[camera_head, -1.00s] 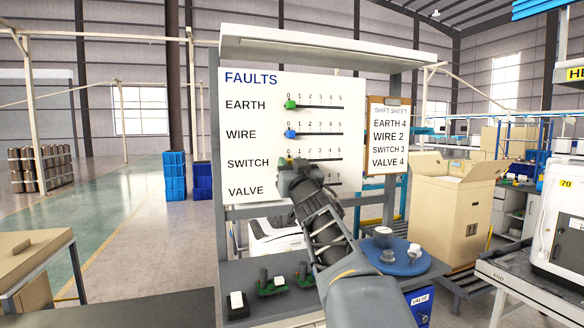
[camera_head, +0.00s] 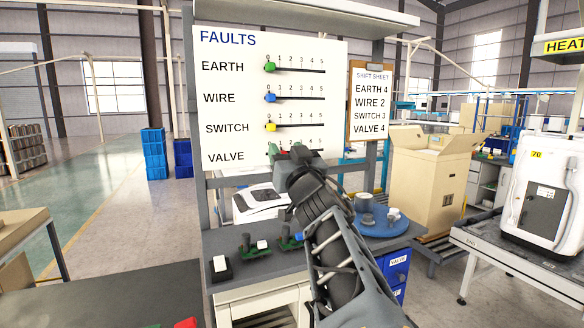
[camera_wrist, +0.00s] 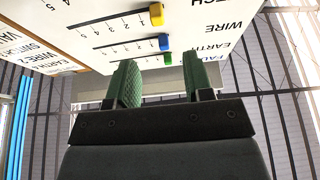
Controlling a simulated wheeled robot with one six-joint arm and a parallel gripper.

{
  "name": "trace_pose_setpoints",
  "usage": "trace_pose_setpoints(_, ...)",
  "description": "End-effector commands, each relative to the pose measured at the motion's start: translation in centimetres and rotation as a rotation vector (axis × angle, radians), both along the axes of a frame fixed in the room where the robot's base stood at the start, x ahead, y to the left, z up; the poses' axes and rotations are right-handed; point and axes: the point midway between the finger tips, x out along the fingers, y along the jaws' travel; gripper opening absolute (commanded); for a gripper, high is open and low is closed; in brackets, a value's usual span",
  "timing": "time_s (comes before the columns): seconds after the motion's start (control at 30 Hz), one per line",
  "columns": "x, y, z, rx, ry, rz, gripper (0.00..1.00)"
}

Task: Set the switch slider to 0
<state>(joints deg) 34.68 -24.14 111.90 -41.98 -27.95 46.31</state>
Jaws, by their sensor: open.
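The yellow switch slider (camera_head: 270,127) sits at the 0 end of its track on the white FAULTS board (camera_head: 228,85). It also shows at the top of the wrist view (camera_wrist: 157,14). My gripper (camera_head: 287,153) is in front of the VALVE row, just below the switch slider, and hides most of that row. In the wrist view my green-padded jaws (camera_wrist: 158,75) stand apart with nothing between them. The yellow slider is clear of the jaws. The green earth slider (camera_head: 269,67) and blue wire slider (camera_head: 269,97) are also at 0.
A shift sheet (camera_head: 372,100) at the board's right reads EARTH 4, WIRE 2, SWITCH 3, VALVE 4. The bench below holds small green devices (camera_head: 251,247) and a blue round tray (camera_head: 405,228). A cardboard box (camera_head: 425,190) stands to the right.

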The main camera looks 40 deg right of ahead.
Motion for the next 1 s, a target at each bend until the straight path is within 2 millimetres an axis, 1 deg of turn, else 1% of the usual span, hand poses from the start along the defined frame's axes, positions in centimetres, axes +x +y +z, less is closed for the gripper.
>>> trace_pose_setpoints(0.03, -0.8, 0.2, -0.4, 0.000, -0.001, -0.002, 0.47)
trace_pose_setpoints(0.1, -1.6, 0.4, -0.6, -0.002, -0.002, -0.002, 0.47)
trace_pose_setpoints(0.2, -2.4, 0.6, -1.0, -0.001, -0.001, 0.000, 0.47)
trace_pose_setpoints(0.33, -3.0, 0.8, -1.3, 0.001, -0.001, 0.000, 0.47)
trace_pose_setpoints(1.0, -3.0, 0.9, -1.5, 0.007, 0.004, -0.002, 0.47)
